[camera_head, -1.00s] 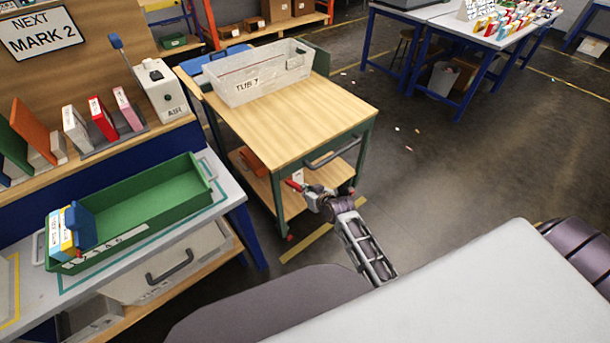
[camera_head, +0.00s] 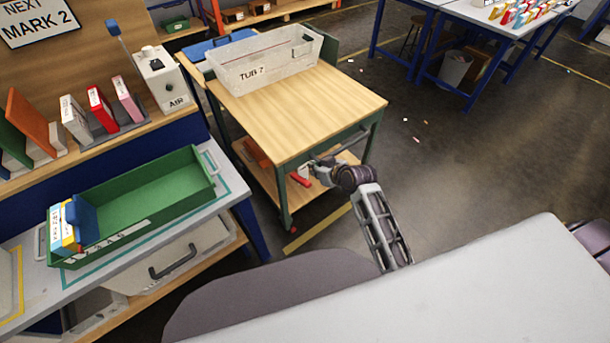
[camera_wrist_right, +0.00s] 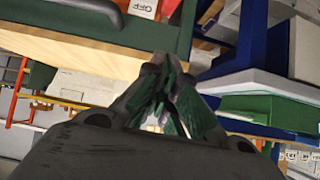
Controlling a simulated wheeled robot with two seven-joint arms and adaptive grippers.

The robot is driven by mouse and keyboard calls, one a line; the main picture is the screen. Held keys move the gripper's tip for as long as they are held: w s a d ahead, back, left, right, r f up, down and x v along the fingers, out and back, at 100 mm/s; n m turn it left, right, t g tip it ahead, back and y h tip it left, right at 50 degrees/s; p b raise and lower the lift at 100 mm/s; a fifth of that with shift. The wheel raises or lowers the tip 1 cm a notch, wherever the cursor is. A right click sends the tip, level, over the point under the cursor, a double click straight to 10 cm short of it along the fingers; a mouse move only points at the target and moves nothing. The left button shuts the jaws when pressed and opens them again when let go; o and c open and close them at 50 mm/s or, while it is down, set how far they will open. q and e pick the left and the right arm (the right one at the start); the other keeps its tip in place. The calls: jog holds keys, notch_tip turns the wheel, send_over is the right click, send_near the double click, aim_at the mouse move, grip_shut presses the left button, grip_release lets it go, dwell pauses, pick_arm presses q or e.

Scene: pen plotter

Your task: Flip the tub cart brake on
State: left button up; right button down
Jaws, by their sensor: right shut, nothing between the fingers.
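The tub cart (camera_head: 290,108) has a wooden top, green legs and a lower shelf, and stands right of the workbench. A red lever (camera_head: 300,179) shows low at the cart's near end, beside my right gripper (camera_head: 313,168). My right gripper is shut and empty, close under the top's near edge; I cannot tell whether it touches the lever. In the right wrist view its closed fingertips (camera_wrist_right: 166,85) are near the green frame, and a white plate marked OFF (camera_wrist_right: 143,8) shows at the top. The lever's pivot is hidden. My left gripper is not in view.
A clear tub (camera_head: 265,65) sits on the cart top. The cart's push handle (camera_head: 345,143) is just right of my right gripper. The workbench at left holds a green tray (camera_head: 150,200) and a white AIR box (camera_head: 163,80).

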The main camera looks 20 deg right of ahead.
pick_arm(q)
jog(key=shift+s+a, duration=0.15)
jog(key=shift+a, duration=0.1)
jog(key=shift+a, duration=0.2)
